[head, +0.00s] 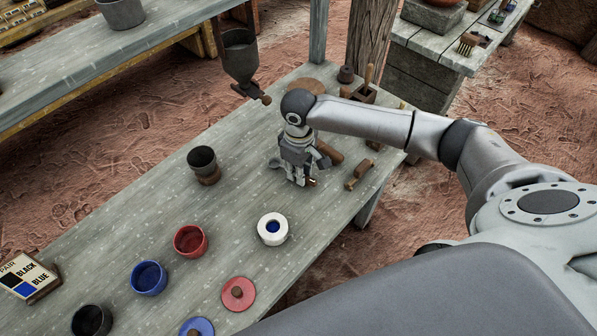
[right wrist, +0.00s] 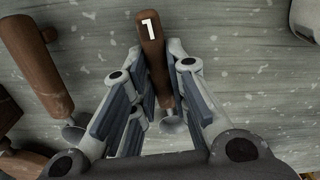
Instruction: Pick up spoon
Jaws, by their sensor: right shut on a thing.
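The spoon (right wrist: 150,42) has a brown wooden handle marked "1" and a small metal end. In the right wrist view it runs between the fingers of my right gripper (right wrist: 160,105). The gripper is shut on it, low over the grey table. In the head view my right gripper (head: 299,178) points down at the table, and only a small brown bit of the spoon (head: 312,182) shows beside the fingers. My left gripper is not in view.
A similar wooden-handled tool (right wrist: 30,65) lies close on the left in the wrist view. On the table (head: 130,215) are a white pot (head: 272,229), a red pot (head: 190,241), a blue pot (head: 148,278) and a wooden block (head: 359,174). A hopper (head: 240,58) hangs behind.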

